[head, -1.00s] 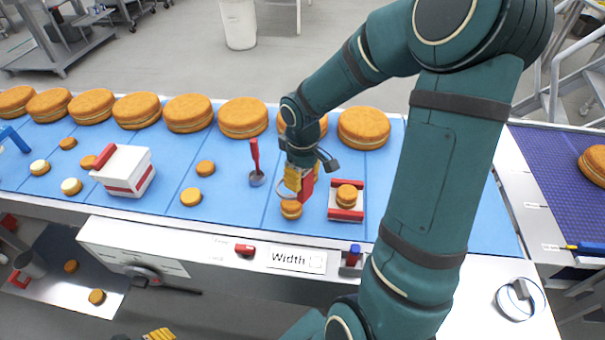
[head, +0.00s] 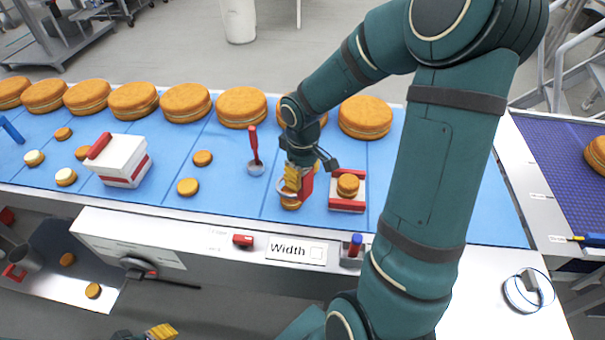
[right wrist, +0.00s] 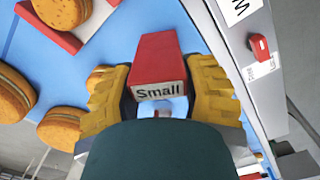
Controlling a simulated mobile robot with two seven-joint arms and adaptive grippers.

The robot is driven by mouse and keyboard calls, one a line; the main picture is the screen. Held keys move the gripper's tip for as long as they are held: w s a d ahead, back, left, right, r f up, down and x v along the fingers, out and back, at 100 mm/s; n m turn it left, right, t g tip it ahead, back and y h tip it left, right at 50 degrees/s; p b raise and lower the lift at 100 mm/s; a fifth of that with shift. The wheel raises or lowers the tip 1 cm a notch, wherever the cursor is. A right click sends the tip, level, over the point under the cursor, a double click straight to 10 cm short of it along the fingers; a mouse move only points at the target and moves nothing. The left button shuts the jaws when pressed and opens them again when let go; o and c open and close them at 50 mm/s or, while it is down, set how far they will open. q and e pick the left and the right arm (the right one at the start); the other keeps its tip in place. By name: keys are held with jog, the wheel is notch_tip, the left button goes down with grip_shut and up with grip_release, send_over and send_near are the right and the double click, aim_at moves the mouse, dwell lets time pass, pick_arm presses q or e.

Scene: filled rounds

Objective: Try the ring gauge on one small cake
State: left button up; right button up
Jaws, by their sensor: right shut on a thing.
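My right gripper (head: 293,181) is shut on the red handle (right wrist: 158,60) of the ring gauge, marked "Small" in the right wrist view. The gauge's pale ring (head: 284,194) shows low at a small orange cake (head: 291,204) on the blue belt. The fingers partly hide both, so I cannot tell whether the ring is around the cake or just above it. Another small cake (head: 347,184) sits on a white stand with red bars (head: 347,207) to the right. My left gripper's yellow fingers (head: 160,332) show at the bottom edge; their opening is unclear.
Large cakes (head: 241,107) line the belt's far side. A red-handled ladle (head: 255,152), a white-and-red box (head: 122,163) and several small cakes (head: 188,187) lie left of the gripper.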

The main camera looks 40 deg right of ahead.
jog(key=shift+f+b, duration=2.75)
jog(key=shift+f, duration=0.5)
dwell(0.8)
dwell(1.0)
jog(key=shift+r+p, duration=1.05)
jog(key=shift+r, duration=0.25)
jog(key=shift+r+p, duration=1.05)
jog(key=shift+r, duration=0.25)
jog(key=shift+r+p, duration=1.85)
jog(key=shift+r, duration=0.5)
